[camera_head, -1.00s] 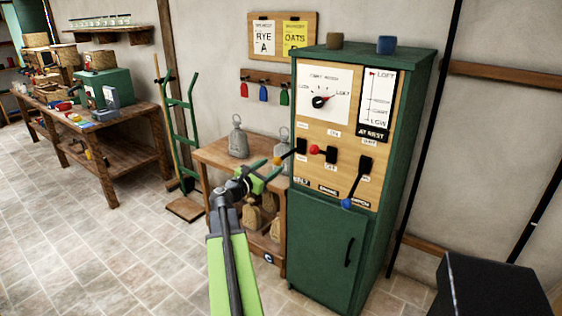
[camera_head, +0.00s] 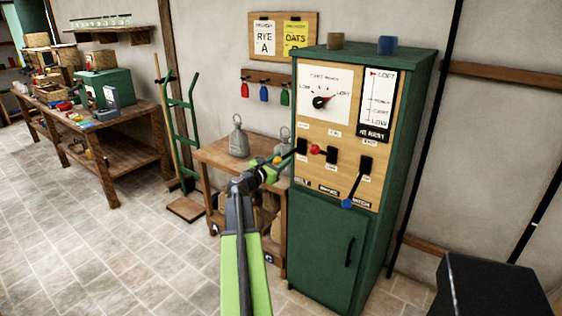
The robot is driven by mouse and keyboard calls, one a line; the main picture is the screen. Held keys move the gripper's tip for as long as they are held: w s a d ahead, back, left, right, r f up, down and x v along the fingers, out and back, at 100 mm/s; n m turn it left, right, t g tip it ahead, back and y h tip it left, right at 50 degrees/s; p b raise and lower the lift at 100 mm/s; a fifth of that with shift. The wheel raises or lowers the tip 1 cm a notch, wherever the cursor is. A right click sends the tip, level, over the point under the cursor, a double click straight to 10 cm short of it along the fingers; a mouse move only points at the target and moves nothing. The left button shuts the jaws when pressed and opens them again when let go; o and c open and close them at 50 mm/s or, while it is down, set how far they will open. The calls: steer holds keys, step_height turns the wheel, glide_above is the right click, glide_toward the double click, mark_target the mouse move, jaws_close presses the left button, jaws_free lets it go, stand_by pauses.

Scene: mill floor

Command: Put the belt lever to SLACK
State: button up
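The green control cabinet (camera_head: 325,245) has a wooden panel with three levers. The left lever (camera_head: 290,154) stands above a small plate that seems to read BELT (camera_head: 302,182). Its rod runs out to the left and slightly down to an orange knob (camera_head: 277,160). My gripper (camera_head: 271,169) is at this knob, at its lower left. Whether the fingers touch or enclose the knob, and how far apart they are, is too small to tell. The SLACK mark cannot be read.
A red-knobbed lever (camera_head: 316,149) and a blue-knobbed lever (camera_head: 355,188) are to the right on the panel. A wooden stand (camera_head: 215,155) with a grey weight (camera_head: 238,140) is left of the cabinet. A green hand truck (camera_head: 180,130) is farther left. Floor in front is clear.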

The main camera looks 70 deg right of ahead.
jaws_close()
stand_by(0.8)
